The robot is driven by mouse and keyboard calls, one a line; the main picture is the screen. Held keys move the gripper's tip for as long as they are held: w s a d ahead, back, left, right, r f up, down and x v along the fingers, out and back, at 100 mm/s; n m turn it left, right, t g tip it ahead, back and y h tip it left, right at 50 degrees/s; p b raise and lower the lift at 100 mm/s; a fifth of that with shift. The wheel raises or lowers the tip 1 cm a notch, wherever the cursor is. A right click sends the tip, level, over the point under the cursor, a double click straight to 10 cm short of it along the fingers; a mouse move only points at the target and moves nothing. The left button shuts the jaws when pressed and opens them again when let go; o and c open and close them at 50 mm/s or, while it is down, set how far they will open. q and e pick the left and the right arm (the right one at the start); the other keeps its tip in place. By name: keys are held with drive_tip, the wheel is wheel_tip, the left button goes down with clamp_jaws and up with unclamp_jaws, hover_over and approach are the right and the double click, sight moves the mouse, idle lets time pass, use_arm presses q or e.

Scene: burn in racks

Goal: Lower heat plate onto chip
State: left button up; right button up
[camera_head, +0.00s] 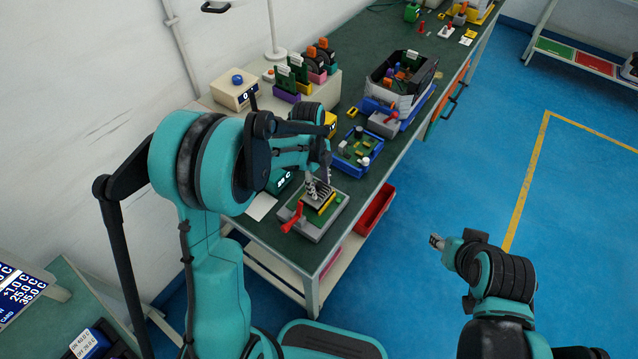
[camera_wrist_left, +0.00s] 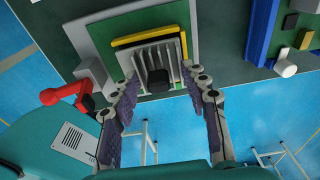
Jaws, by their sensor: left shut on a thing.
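The heat plate (camera_head: 318,192) is a grey finned block with a black knob. In the left wrist view, the heat plate (camera_wrist_left: 143,60) sits over a yellow-edged part on a green board (camera_wrist_left: 115,30). The chip is hidden beneath it, and I cannot tell whether they touch. My left gripper (camera_head: 315,180) is above the grey test fixture (camera_head: 308,231), shut on the heat plate. In the left wrist view, the fingers of my left gripper (camera_wrist_left: 164,98) stand on either side of the plate. My right gripper (camera_head: 437,241) hangs over the floor, away from the bench; its jaw state is unclear.
A red lever (camera_head: 292,217) stands at the fixture's front left. A blue tray (camera_head: 345,160) with a green board lies just behind. A black-and-grey bin (camera_head: 405,75) stands farther back. A red bin (camera_head: 375,210) is below the bench edge. The blue floor at right is clear.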

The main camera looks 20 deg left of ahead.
use_arm(q)
drive_tip(key=shift+f+b, duration=0.5)
drive_tip(key=shift+b, duration=0.05)
idle(0.8)
drive_tip(key=o, duration=1.5)
drive_tip(key=shift+c, duration=0.2)
drive_tip(key=shift+r, duration=0.1)
wheel_tip(320, 180, up, 12)
drive_tip(key=a, duration=0.1)
drive_tip(key=shift+w+a, duration=0.15)
drive_tip(key=shift+w, duration=0.05)
